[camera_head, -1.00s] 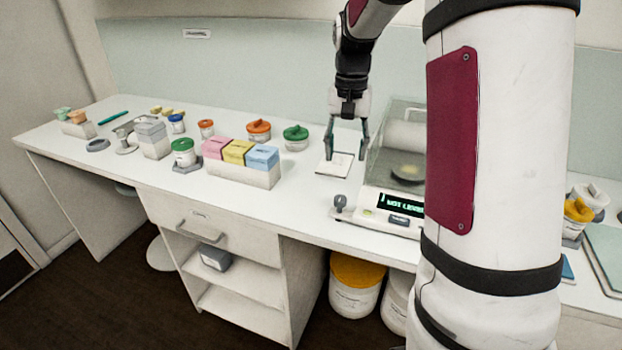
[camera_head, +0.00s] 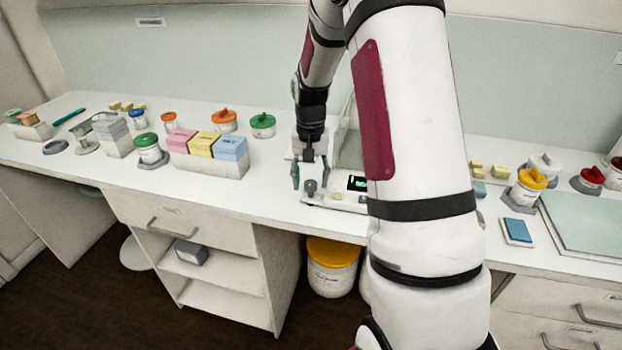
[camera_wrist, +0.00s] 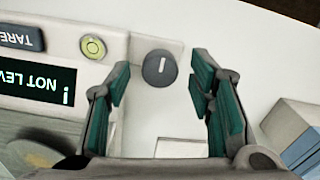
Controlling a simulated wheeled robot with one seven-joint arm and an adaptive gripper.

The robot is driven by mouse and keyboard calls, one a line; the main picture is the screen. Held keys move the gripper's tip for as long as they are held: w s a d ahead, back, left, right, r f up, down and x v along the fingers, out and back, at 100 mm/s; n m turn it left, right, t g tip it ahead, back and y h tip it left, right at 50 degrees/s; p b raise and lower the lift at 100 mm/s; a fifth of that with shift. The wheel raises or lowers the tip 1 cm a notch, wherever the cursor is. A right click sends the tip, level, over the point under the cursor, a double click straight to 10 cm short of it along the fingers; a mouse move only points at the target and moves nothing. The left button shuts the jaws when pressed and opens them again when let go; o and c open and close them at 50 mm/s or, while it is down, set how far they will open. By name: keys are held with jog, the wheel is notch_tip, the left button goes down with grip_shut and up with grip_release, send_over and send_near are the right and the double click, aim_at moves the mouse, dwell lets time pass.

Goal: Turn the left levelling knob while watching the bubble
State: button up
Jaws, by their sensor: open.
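The left levelling knob (camera_head: 310,187) is a grey knob at the front left corner of the white balance (camera_head: 335,203). In the wrist view the knob (camera_wrist: 160,68) is round with a white line on it. My gripper (camera_head: 309,177) is open above the knob, with one finger towards each side of it; I cannot tell any contact. The round yellow-green bubble level (camera_wrist: 93,47) sits beside the knob on the balance; the bubble's exact position is too small to tell. My arm hides the balance's right part in the head view.
A block with pink, yellow and blue boxes (camera_head: 207,146) stands left of the balance. Green-lidded (camera_head: 263,125) and orange-lidded (camera_head: 224,120) jars stand behind it. A yellow-lidded jar (camera_head: 528,188) and blue pad (camera_head: 517,230) are on the right. The counter's front edge is close to the knob.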

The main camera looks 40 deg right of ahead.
jog(key=shift+f, duration=0.3)
grip_shut()
jog(key=shift+n, duration=0.4)
jog(key=n+p, duration=0.1)
jog(key=n, duration=0.2)
jog(key=shift+n+p, duration=0.75)
jog(key=shift+n, duration=1.75)
